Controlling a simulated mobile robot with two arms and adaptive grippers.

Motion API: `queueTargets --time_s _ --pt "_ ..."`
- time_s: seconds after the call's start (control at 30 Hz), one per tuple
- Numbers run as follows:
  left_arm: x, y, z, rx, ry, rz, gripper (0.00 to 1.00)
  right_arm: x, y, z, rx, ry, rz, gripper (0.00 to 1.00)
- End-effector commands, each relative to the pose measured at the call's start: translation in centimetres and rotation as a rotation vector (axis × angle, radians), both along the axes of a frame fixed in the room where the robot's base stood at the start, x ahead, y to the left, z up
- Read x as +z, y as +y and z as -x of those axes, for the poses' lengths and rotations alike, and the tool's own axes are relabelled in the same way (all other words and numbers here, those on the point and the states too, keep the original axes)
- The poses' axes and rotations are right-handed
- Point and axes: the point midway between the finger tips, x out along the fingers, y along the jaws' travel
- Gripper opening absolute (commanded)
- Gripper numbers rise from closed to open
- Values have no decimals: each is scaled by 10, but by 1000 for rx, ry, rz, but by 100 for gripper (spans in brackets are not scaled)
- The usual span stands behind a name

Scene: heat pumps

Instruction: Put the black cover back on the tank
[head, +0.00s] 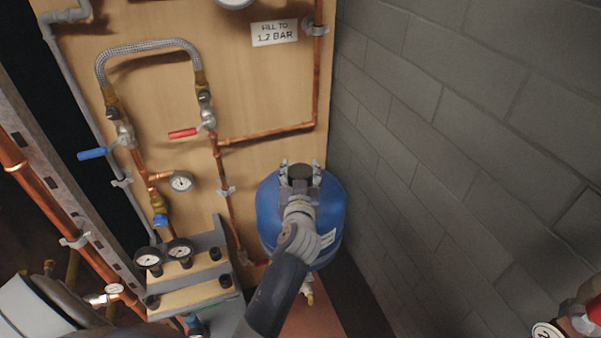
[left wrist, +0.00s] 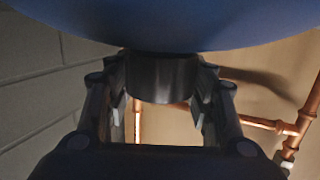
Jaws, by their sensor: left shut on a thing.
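The blue tank (head: 266,215) stands upright against the wooden board, beside the grey block wall. My left gripper (head: 300,172) reaches over the top of the tank and is shut on the black cover (head: 301,169). In the left wrist view the short round cover (left wrist: 163,76) sits between both fingers, right by the blue curved surface of the tank (left wrist: 160,22). Whether the cover touches the tank cannot be told. The place it covers on the tank is hidden. My right gripper is not in view.
Copper pipes (head: 265,133) run on the board left of and above the tank, with a red-handled valve (head: 184,133) and a braided hose (head: 147,46). A bracket with pressure gauges (head: 180,250) stands left of the tank. The block wall (head: 440,150) closes off the right.

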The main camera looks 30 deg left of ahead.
Motion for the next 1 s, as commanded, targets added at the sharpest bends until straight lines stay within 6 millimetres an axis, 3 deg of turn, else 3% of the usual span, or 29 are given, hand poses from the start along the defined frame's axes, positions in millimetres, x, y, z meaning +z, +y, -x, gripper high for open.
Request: queueTargets --time_s 0.27,0.3,0.37,1.0 --pt "0 0 0 0 -1 0 34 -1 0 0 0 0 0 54" --pt "0 0 0 0 -1 0 59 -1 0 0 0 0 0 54" --pt "0 0 0 0 -1 0 73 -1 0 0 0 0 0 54" --pt "0 -3 5 -1 0 0 74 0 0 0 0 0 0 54"
